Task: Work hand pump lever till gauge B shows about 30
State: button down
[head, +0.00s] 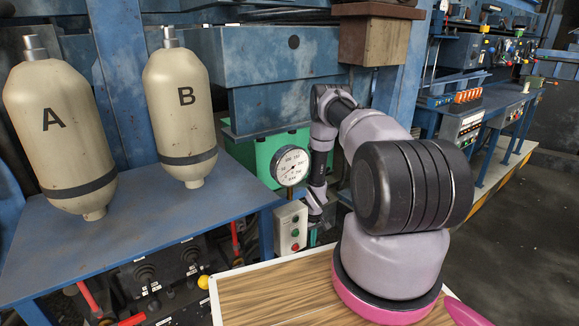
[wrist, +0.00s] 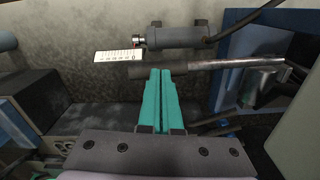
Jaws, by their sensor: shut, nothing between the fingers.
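Two cream tanks stand on a blue bench in the head view, tank A (head: 62,140) and tank B (head: 182,112). A round white dial gauge (head: 291,165) is right of them. Its reading and any letter on it are too small to tell. In the wrist view a metal rod with a dark grip (wrist: 147,72), seemingly the pump lever, runs across ahead of me. My gripper (wrist: 161,72) is shut and empty, its teal fingertips overlapping the grip in the picture. I cannot tell whether they touch. In the head view my arm mostly hides the gripper.
A grey cylinder (wrist: 185,37) with a hose and a white numbered scale (wrist: 118,57) lie just above the rod. In the head view a button box (head: 290,227) stands below the gauge and a wooden tabletop (head: 275,292) is in front. Open floor (head: 530,220) is at right.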

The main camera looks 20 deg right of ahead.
jog(key=shift+f, duration=2.15)
jog(key=shift+r, duration=3.45)
